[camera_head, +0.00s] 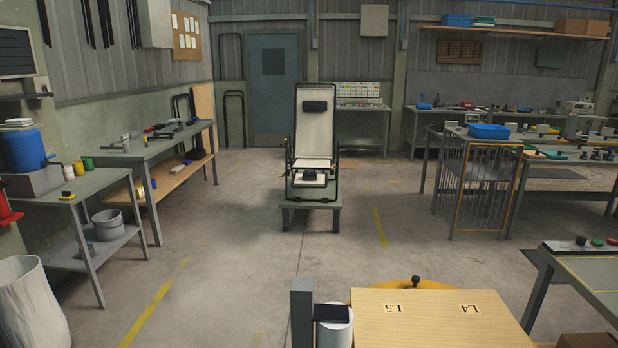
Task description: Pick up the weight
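The folding lounger (314,135) stands upright in the middle of the room on a low grey platform (311,211). It has a black frame, a pale back and a pale seat. A small dark block (309,174) sits at the front of its seat area, and another dark pad (315,106) is high on the back. I cannot tell for sure which of these, if any, is the weight. Neither of my grippers is in view.
A wooden-topped surface marked L5 and L4 (436,322) is close in front. Benches line the left (143,158) and right (487,135), with a wire cage (484,190) at the right. Open concrete floor (240,250) lies between me and the lounger.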

